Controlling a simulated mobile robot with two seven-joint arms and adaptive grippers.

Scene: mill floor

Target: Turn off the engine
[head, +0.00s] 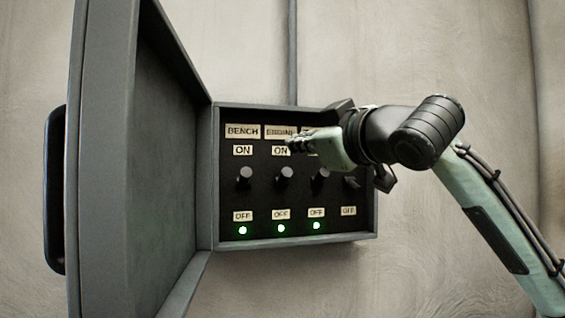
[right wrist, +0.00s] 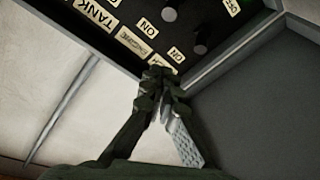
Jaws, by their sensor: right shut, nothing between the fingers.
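The engine switch (head: 283,175) is a black knob in the open panel box, second from the left, under a label that reads ENGINE. ON is marked above it and OFF below it. A green light (head: 281,228) glows beneath it. My right gripper (head: 291,145) is shut and empty, its tips in front of the panel near the ENGINE label and its ON mark. In the right wrist view the shut fingertips (right wrist: 163,88) partly cover a label, and the engine knob (right wrist: 165,14) shows beyond them at the top. My left gripper is not in view.
The bench switch (head: 244,177) is left of the engine one; a third switch (head: 319,180) is right, each with a green light. A fourth is partly behind my gripper, with no lit light visible. The box door (head: 135,150) stands open at left. A plain wall is behind.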

